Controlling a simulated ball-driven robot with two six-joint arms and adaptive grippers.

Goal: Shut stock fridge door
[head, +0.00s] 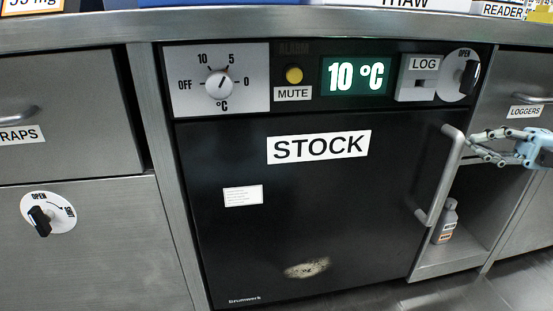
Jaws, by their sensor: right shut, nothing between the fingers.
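The stock fridge door (315,220) is a dark panel with a white STOCK label (319,147). It fills the middle of the head view under its control panel. I see no clear gap along its edges and no interior, but I cannot tell whether it is fully shut. Its grey bar handle (442,178) runs down the right side. My right gripper (473,146) is shut and empty, just right of the handle's upper part, fingers pointing left. I cannot tell whether it touches the handle. My left gripper is out of view.
The control panel has a temperature dial (219,84), a 10 °C display (356,75) and a rotary OPEN knob (467,76). A bottle (446,222) stands in an open cubby right of the door. Steel drawers flank the fridge, and a counter edge (280,22) runs above.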

